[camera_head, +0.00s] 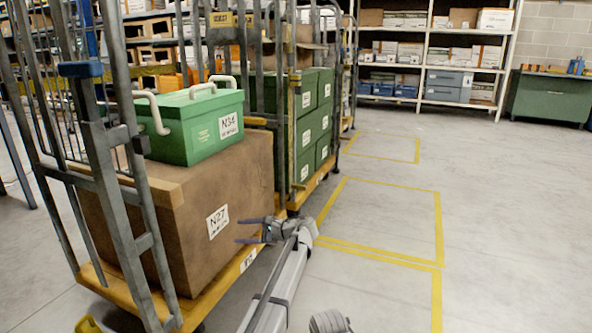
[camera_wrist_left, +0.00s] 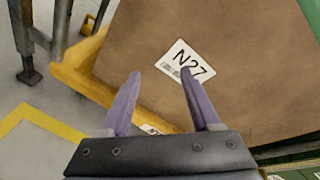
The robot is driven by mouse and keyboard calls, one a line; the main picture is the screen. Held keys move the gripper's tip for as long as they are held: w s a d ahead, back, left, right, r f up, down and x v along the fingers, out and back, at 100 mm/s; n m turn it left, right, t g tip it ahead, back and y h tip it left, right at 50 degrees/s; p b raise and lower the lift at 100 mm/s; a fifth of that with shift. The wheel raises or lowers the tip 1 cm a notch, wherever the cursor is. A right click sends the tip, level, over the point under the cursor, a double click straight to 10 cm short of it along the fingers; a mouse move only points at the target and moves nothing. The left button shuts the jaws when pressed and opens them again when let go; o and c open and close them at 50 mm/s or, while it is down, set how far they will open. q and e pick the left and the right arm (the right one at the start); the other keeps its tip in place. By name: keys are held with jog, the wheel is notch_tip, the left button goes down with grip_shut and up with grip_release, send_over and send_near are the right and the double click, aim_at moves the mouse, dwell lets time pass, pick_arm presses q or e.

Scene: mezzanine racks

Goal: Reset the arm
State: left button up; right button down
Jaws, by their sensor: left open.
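My left gripper (camera_head: 250,230) is open and empty. It is in front of the brown box (camera_head: 190,225) labelled N27, beside its lower right side. In the left wrist view the two purple fingers (camera_wrist_left: 160,98) are spread apart, with the N27 label (camera_wrist_left: 185,62) just beyond them. I cannot tell whether a fingertip touches the box. My left arm reaches in from the bottom of the head view. A grey rounded part, likely mine, shows at the bottom edge. My right gripper is not in view.
The brown box stands on a yellow-decked roll cage (camera_head: 215,290). A green case (camera_head: 190,125) labelled N34 sits on top. Green boxes (camera_head: 312,125) fill the cage behind. White shelves (camera_head: 435,60) and a green cabinet (camera_head: 548,97) stand at the back. The yellow-marked floor (camera_head: 385,215) at right is clear.

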pick_arm(q)
jog(key=s+a+f+n+g+h, duration=0.1)
jog(key=s+a+f+n+h, duration=0.1)
jog(key=s+f, duration=0.3)
jog(key=s+a+f+n+g+h, duration=0.1)
jog(key=s+f+n+h, duration=0.15)
jog(key=s, duration=0.45)
jog(key=s+d+f+n+g+h, duration=0.1)
jog(key=s+d+f+n+h, duration=0.2)
jog(key=s, duration=0.5)
jog(key=s+d+f+n+h, duration=0.2)
jog(key=s+f+n+h, duration=0.1)
jog(key=s, duration=0.4)
jog(key=s+d+f+n+g+h, duration=0.1)
jog(key=s+d+f+n+h, duration=0.2)
jog(key=s, duration=0.5)
jog(key=s+d+r+m+p, duration=0.2)
jog(key=d+r+p, duration=0.3)
jog(key=r+p, duration=0.55)
jog(key=s+d+r+m+p, duration=0.3)
jog(key=d+r+p, duration=0.3)
jog(key=r+p, duration=0.45)
notch_tip(320, 180, up, 37)
jog(key=p, duration=3.6)
jog(key=shift+w+f+g, duration=0.2)
jog(key=shift+g, duration=0.1)
